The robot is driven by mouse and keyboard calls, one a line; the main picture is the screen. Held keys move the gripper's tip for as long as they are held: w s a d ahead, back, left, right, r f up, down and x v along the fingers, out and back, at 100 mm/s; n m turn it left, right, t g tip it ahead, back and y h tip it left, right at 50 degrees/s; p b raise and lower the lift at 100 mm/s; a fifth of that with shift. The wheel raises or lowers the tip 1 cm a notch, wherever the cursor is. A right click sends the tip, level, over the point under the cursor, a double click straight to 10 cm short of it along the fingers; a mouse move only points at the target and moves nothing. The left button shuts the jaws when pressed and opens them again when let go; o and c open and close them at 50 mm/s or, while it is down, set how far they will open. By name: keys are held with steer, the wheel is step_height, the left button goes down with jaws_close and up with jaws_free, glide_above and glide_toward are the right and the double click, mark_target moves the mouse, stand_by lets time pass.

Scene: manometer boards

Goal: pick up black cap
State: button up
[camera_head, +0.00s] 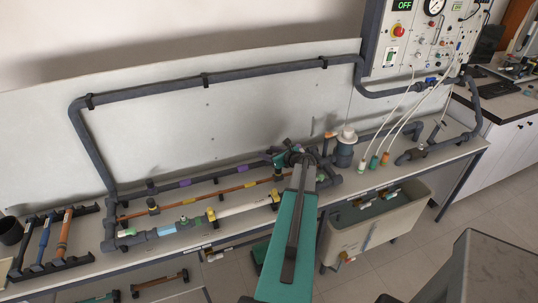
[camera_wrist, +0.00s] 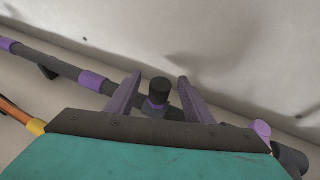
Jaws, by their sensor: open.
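A black cap (camera_wrist: 159,88) shows in the wrist view, upright on a short stub with a purple ring on a dark grey pipe. My gripper (camera_wrist: 160,78) is open, with one purple-grey finger on each side of the cap and a visible gap on both sides. Contact between fingers and cap is not seen. In the head view my arm reaches over the bench to the pipes, and the end of my arm hides the cap there.
A dark grey pipe with purple bands (camera_wrist: 92,81) runs beside the cap. A pale wall panel (camera_head: 250,100) stands behind. In the head view, an orange-brown pipe (camera_head: 170,205) lies in front, a tank (camera_head: 385,220) stands lower right, and tubes hang from the control panel (camera_head: 410,45).

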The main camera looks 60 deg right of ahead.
mark_target(269, 151)
steer(key=c, duration=1.1)
steer(key=shift+r+b, duration=0.95)
steer(key=shift+r, duration=0.8)
steer(key=s+b, duration=0.1)
steer(key=s, duration=0.4)
steer(key=s+d+r+b, duration=0.1)
steer(key=s+b, duration=0.1)
steer(key=s, duration=0.3)
steer(key=s+d+b, duration=0.1)
steer(key=s, duration=0.5)
steer(key=shift+d+r+b, duration=0.2)
steer(key=shift+r+b, duration=0.05)
steer(key=shift+b, duration=0.05)
steer(key=shift+w, duration=0.1)
